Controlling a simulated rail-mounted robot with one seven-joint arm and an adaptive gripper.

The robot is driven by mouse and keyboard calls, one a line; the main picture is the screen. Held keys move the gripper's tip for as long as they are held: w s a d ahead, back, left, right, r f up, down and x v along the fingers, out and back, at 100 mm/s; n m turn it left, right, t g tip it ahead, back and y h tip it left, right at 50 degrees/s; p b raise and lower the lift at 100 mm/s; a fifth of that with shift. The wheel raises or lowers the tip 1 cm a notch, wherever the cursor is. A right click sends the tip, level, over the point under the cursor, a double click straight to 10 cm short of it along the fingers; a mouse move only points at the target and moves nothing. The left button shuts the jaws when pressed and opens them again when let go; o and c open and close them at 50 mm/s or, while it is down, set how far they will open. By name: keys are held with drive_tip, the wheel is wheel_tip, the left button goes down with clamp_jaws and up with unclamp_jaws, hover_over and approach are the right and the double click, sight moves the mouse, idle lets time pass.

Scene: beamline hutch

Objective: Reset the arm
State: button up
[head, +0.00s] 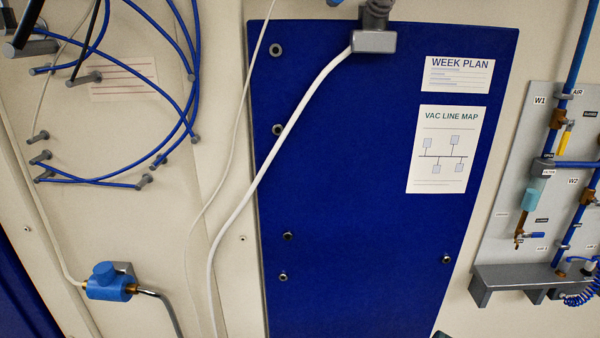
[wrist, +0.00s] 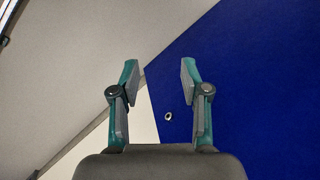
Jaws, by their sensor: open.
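My gripper (wrist: 159,78) shows in the wrist view, with its two teal and grey fingers apart and nothing between them. Beyond the fingers are a blue panel (wrist: 262,70) on the right and a pale surface (wrist: 90,60) on the left. A small round fastener (wrist: 168,116) on the blue panel shows between the fingers. I cannot tell how far the fingers are from the panel. In the head view my gripper does not show clearly.
In the head view the blue panel (head: 350,230) carries a week plan (head: 458,75) and a vac line map (head: 447,150). A white cable (head: 270,160) hangs across it. Blue hoses (head: 110,183) and a blue valve (head: 108,284) are at left. A pipe board (head: 520,190) with a grey shelf (head: 520,277) is at right.

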drive_tip(key=s+a+f+n+g+b, duration=0.1)
drive_tip(key=s+a+f+n+g, duration=0.1)
drive_tip(key=s+a+f, duration=0.3)
drive_tip(key=s+a+f+n+g+h+b, duration=0.1)
drive_tip(key=s+a+f+n+g, duration=0.2)
drive_tip(key=s, duration=1)
drive_tip(key=s+a+f+n+g+h+b, duration=0.1)
drive_tip(key=s+a+f+n+g, duration=0.1)
drive_tip(key=s+a+f, duration=0.6)
drive_tip(key=s+a+n, duration=0.1)
drive_tip(key=a, duration=0.3)
drive_tip(key=shift+s+a+f+g+b, duration=0.25)
drive_tip(key=shift+s+f+g+b, duration=0.05)
